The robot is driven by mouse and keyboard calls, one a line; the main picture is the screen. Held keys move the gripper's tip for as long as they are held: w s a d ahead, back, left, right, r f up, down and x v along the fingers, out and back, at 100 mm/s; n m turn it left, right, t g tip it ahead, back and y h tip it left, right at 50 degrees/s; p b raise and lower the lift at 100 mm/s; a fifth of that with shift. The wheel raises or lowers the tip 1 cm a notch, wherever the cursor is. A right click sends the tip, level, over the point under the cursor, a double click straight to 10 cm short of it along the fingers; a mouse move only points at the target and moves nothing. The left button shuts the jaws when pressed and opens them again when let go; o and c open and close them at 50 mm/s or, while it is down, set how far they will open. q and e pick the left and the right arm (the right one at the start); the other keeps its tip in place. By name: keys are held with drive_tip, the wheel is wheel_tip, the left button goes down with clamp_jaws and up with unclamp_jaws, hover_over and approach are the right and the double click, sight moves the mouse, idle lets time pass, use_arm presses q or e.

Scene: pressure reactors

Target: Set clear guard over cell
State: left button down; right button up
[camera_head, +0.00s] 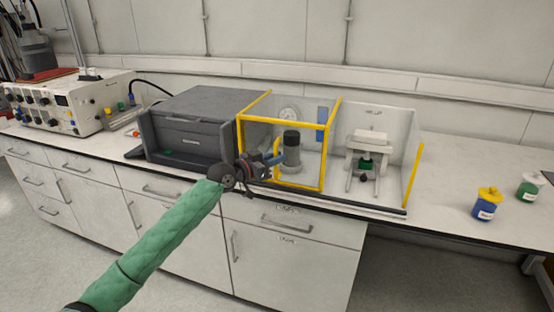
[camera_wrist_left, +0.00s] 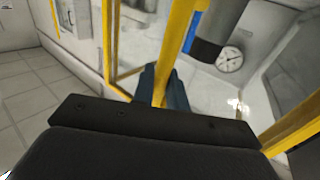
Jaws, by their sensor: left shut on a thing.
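The clear guard (camera_head: 325,150) is a see-through box with yellow edges, upright at the middle of the bench. Behind its clear panels shows the cell (camera_head: 291,141), a dark-topped cylinder on a grey base. My left gripper (camera_head: 277,160) is at the guard's front left and is shut on a yellow upright bar of it. In the left wrist view the fingers (camera_wrist_left: 162,88) close around this yellow bar (camera_wrist_left: 178,45), and the cell's dark cylinder (camera_wrist_left: 213,38) shows behind. Whether the guard's lower edge touches the bench is unclear. My right gripper is not in view.
A dark grey box unit (camera_head: 190,130) stands left of the guard. A bay with a white press-like stand (camera_head: 368,150) and a yellow edge is on the right. A round gauge (camera_wrist_left: 230,59) is behind the cell. Blue (camera_head: 486,205) and green (camera_head: 530,187) jars stand far right.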

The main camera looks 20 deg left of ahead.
use_arm(q)
drive_tip(key=c, duration=1.8)
unclamp_jaws()
drive_tip(key=shift+a, duration=0.3)
